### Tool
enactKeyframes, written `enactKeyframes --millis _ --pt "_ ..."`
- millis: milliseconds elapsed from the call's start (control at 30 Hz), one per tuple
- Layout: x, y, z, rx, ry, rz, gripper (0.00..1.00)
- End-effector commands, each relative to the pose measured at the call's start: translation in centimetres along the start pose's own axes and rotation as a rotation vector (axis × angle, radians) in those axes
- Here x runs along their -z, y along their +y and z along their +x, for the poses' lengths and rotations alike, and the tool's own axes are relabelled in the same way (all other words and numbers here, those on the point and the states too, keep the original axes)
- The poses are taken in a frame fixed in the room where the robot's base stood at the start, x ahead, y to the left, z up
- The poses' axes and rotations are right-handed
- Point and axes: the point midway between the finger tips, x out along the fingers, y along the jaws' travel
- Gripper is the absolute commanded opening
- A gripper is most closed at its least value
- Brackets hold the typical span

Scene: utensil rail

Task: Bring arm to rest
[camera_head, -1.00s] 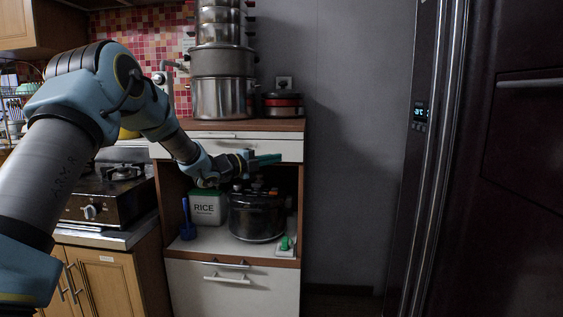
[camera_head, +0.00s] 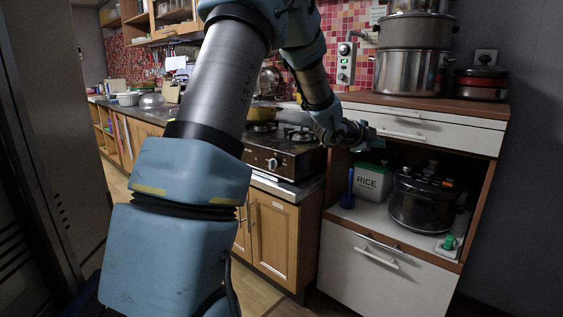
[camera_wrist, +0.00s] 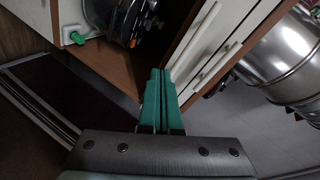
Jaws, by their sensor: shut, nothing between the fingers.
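My arm crosses the middle of the head view, and my gripper (camera_head: 374,138) is at its end, in front of the upper left part of the open cabinet shelf (camera_head: 402,225). In the wrist view my gripper (camera_wrist: 160,73) shows two green fingers lying together, shut with nothing between them. The fingers appear near the cabinet's wooden edge and the white drawer front (camera_wrist: 212,42). I cannot tell from the pictures whether they touch it.
The shelf holds a white rice box (camera_head: 371,182), a dark pressure cooker (camera_head: 422,200) and a blue utensil (camera_head: 348,190). Steel pots (camera_head: 411,72) and a red-black cooker (camera_head: 481,83) stand on top. A gas stove (camera_head: 283,150) is left of the cabinet.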

Motion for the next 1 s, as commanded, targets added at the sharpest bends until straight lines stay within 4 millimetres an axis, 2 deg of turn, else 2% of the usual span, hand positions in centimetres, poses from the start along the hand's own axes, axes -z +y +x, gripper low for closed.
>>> enactKeyframes --millis 33,100,167,200,267,300,433,500,600,700,800,1000 --pt "-2.5 -0.5 -3.0 -0.021 -0.117 -0.11 0.0" --pt "-5.9 0.2 -6.8 -0.046 -0.274 -0.272 0.0" --pt "-8.3 1.2 -10.3 -0.062 -0.403 -0.415 0.0" --pt "-9.7 2.1 -12.8 -0.069 -0.487 -0.511 0.0" --pt "-11.2 3.5 -16.6 -0.077 -0.609 -0.656 0.0" --pt "-12.0 4.7 -19.2 -0.08 -0.688 -0.755 0.0" --pt "-12.6 8.8 -27.6 -0.08 -0.93 -1.078 0.0" --pt "-12.0 11.0 -31.6 -0.076 -1.043 -1.242 0.0" --pt "-10.4 13.9 -36.0 -0.073 -1.173 -1.443 0.0" --pt "-8.9 15.9 -38.8 -0.071 -1.26 -1.586 0.0" --pt "-7.9 17.0 -40.2 -0.071 -1.306 -1.665 0.0" --pt "-7.6 17.3 -40.5 -0.071 -1.318 -1.685 0.0"
